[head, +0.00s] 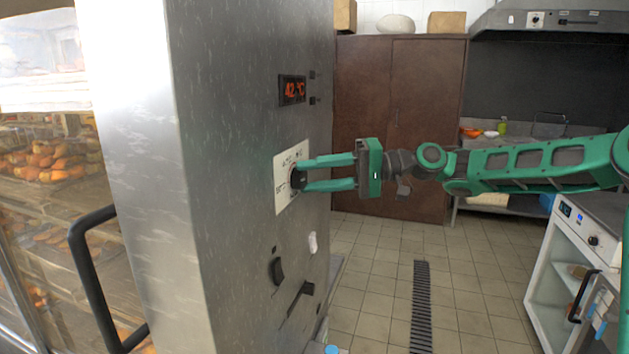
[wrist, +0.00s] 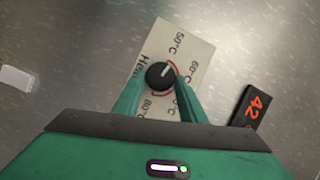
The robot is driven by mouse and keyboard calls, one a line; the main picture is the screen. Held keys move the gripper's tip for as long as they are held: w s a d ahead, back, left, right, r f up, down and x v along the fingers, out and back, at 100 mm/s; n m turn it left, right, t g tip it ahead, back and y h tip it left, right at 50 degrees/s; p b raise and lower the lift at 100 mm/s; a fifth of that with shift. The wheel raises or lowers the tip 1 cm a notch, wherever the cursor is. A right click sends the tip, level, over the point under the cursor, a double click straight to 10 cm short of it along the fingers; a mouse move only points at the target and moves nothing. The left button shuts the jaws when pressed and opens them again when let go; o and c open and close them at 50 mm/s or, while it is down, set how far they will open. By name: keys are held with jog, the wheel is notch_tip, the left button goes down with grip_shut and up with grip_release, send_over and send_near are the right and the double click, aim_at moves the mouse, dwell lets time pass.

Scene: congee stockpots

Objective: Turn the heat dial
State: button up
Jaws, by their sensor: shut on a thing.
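The heat dial is a round black knob (head: 297,179) on a pale label plate (head: 283,200) on the side of a tall steel cabinet. In the wrist view the dial (wrist: 160,75) has a white pointer line aimed to the upper right, roughly between the 50°C and 60°C marks. My gripper (head: 303,175) reaches in from the right, its green fingers closed on either side of the dial. In the wrist view the fingers (wrist: 159,84) flank the knob and hide part of the label's lower marks. A display (head: 292,90) above reads 42 °C in orange.
A black switch (head: 277,271), a slot and a small white piece (head: 312,243) sit lower on the cabinet (head: 225,200). A glass-fronted bread case (head: 40,200) with a black handle stands left. A white-framed oven (head: 575,260) stands right. The tiled floor between is clear around a drain grate (head: 421,305).

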jog(key=shift+s+f+n+h, duration=0.1)
jog(key=shift+n+h, duration=0.3)
jog(key=shift+n, duration=0.5)
jog(key=o, duration=1.1)
jog(key=shift+c, duration=0.2)
jog(key=shift+d, duration=0.1)
jog(key=d+r, duration=0.2)
jog(key=d, duration=0.8)
jog(key=shift+d, duration=0.2)
